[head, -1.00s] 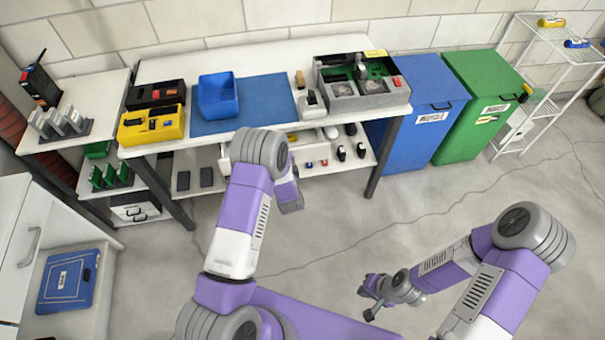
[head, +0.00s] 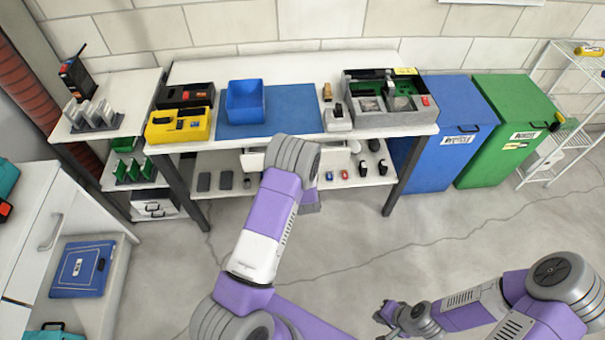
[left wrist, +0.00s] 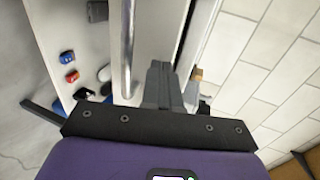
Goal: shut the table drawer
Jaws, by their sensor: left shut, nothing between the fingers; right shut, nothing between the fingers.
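The white table (head: 290,70) stands ahead in the head view. Its drawer (head: 252,161) shows under the tabletop's front edge as a white part standing out, mostly hidden behind my left arm. In the left wrist view, the drawer's white front (left wrist: 158,30) carries a long silver bar handle (left wrist: 128,45). My left gripper (left wrist: 160,82) is shut and empty, its fingertips over the drawer front beside the handle; contact cannot be told. In the head view my own arm hides most of it. My right gripper (head: 384,316) is shut and empty, low over open floor, far from the drawer.
A blue bin (head: 455,135) and green bin (head: 510,125) stand right of the table. A lower shelf (head: 215,165) holds small items. A blue tray (head: 245,103) and a grey box (head: 390,100) are on top. A white cabinet (head: 30,210) stands left. The floor ahead is clear.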

